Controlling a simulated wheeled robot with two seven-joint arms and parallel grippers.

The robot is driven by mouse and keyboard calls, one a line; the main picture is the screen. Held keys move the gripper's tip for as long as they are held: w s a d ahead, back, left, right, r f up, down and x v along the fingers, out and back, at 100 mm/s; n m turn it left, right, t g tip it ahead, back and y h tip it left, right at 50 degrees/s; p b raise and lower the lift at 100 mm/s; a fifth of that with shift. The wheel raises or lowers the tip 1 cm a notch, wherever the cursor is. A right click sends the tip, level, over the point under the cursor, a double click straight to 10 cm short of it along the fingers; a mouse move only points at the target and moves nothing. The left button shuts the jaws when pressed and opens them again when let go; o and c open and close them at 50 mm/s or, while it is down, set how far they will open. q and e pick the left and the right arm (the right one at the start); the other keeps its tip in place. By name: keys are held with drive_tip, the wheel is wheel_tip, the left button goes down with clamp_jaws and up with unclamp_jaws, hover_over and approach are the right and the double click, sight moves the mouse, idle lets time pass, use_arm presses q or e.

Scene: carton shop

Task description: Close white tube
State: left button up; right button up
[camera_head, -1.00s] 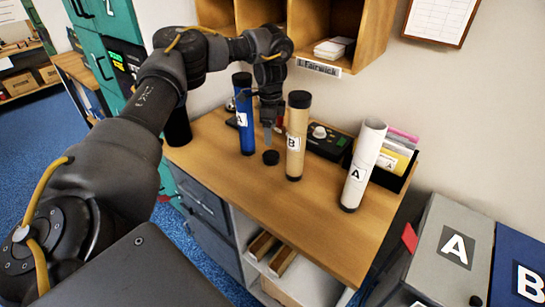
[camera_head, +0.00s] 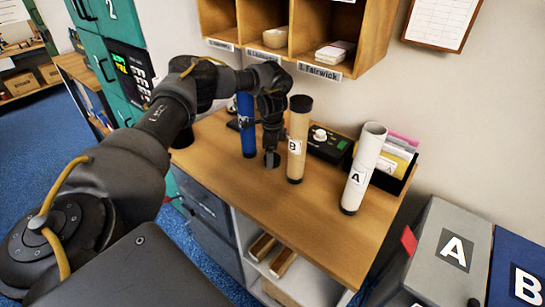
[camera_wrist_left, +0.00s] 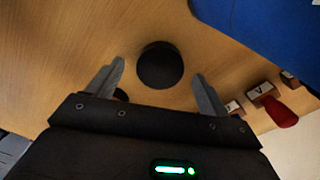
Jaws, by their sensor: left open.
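The white tube (camera_head: 363,168), labelled A, stands on the right of the wooden desk, slightly tilted in the picture. Its top end is open and its bottom end is black. A round black cap (camera_wrist_left: 160,66) lies on the desk, left of the brown tube. My left gripper (camera_wrist_left: 158,72) is open and points down, with the cap between and just beyond its fingertips. In the head view the left gripper (camera_head: 270,150) is low over the cap and mostly hides it. I cannot tell whether the fingers touch it. My right gripper is not in view.
A brown tube (camera_head: 298,140) labelled B and a blue tube (camera_head: 246,125) stand close on either side of the gripper. A red-handled stamp (camera_wrist_left: 278,111) lies near it. A black organizer (camera_head: 395,170) stands behind the white tube. The desk's front (camera_head: 300,225) is clear.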

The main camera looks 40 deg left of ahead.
use_arm(q)
drive_tip(key=shift+f, duration=0.9)
drive_tip(key=c, duration=1)
